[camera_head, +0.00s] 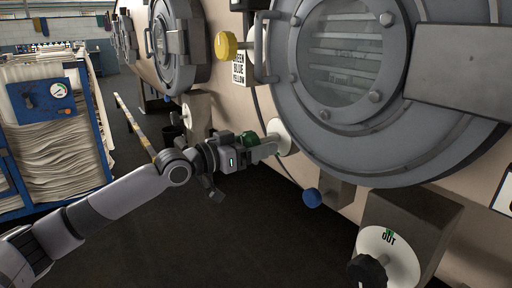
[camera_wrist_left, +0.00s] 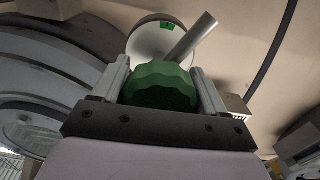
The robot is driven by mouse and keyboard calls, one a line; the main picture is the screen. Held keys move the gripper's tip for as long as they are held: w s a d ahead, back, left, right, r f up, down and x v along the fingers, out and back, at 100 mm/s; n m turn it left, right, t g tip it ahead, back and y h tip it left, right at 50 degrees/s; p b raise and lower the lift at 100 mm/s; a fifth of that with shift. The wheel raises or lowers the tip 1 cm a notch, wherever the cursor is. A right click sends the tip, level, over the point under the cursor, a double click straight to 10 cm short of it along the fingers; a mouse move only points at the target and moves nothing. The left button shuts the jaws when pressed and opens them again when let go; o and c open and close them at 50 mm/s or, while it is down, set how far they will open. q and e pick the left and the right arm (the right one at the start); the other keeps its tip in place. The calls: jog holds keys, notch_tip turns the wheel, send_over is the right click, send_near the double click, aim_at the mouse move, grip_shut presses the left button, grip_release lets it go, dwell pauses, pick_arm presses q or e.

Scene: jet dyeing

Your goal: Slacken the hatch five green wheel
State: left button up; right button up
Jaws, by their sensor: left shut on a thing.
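The green wheel (camera_head: 249,139) sits on a stem in front of a pale round plate (camera_head: 281,136) at the lower left of the large round hatch (camera_head: 341,52). In the left wrist view the green wheel (camera_wrist_left: 161,86) is a faceted knob between the two fingers. My left gripper (camera_head: 250,150) is shut on the green wheel, and its fingers lie along both sides of it. The gripper partly hides the wheel in the head view. My right gripper is not in view.
A yellow wheel (camera_head: 226,45) is above left, a blue knob (camera_head: 312,197) below right, and a black knob (camera_head: 366,271) near the "OUT" plate (camera_head: 390,254). A blue-framed cart (camera_head: 99,124) of folded cloth stands left. Dark floor (camera_head: 220,240) is clear below.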

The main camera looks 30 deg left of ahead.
pick_arm(q)
jog(key=shift+m+p, duration=0.35)
jog(key=shift+m, duration=1.35)
jog(key=o, duration=1)
jog(key=shift+c, duration=0.2)
jog(key=v, duration=0.7)
jog(key=shift+b, duration=0.3)
